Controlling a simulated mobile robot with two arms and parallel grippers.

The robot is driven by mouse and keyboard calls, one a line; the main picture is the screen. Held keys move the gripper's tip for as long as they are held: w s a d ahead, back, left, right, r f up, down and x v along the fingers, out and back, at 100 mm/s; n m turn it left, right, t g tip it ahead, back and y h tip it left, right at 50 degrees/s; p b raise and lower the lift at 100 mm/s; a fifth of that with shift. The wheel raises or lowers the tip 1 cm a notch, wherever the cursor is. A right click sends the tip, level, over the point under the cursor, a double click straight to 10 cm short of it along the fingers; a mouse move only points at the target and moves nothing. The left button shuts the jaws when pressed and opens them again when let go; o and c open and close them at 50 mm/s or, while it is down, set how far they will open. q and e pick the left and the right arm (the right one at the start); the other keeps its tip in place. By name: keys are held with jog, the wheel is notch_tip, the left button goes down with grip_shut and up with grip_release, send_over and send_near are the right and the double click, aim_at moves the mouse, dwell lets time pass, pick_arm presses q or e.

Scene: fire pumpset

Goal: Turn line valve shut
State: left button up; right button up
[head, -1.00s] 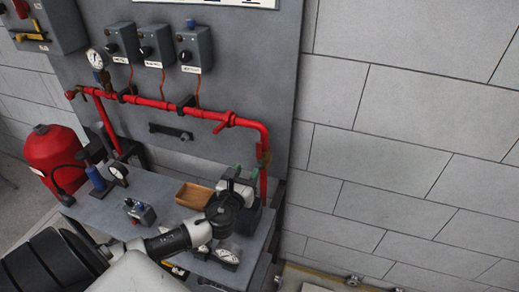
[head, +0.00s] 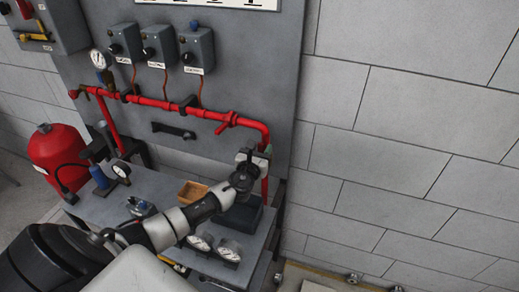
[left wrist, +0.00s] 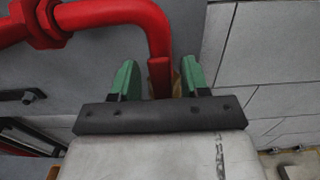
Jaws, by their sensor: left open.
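The red pipe (head: 165,104) runs along the grey panel and bends down at its right end. A red handle-like fitting (head: 228,122) sits on its horizontal run. In the left wrist view the pipe's downward leg (left wrist: 160,75) shows between the fingers, with a brass-coloured part (left wrist: 178,84) partly hidden behind the right finger. I cannot tell which fitting is the line valve. My left gripper (head: 256,152) is at the pipe's right-hand leg, and hides part of it. Its green fingertips (left wrist: 158,80) are apart, with nothing visibly clamped. My right gripper is out of view.
A bench (head: 165,187) below the pipe carries a wooden tray (head: 192,191), a dark box (head: 240,216) and dial gauges (head: 228,251). Three switch boxes (head: 158,43) hang above the pipe. A red tank (head: 58,158) stands left. The block wall (head: 400,150) at right is clear.

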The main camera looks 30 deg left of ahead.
pick_arm(q)
grip_shut()
dwell(0.3)
jog(key=s+a+f+n+b, duration=0.1)
jog(key=a+f+n+b, duration=0.6)
jog(key=n+b, duration=0.5)
jog(key=shift+s+a+f+n, duration=0.25)
jog(key=shift+s+f+n, duration=0.15)
jog(key=shift+n, duration=2.7)
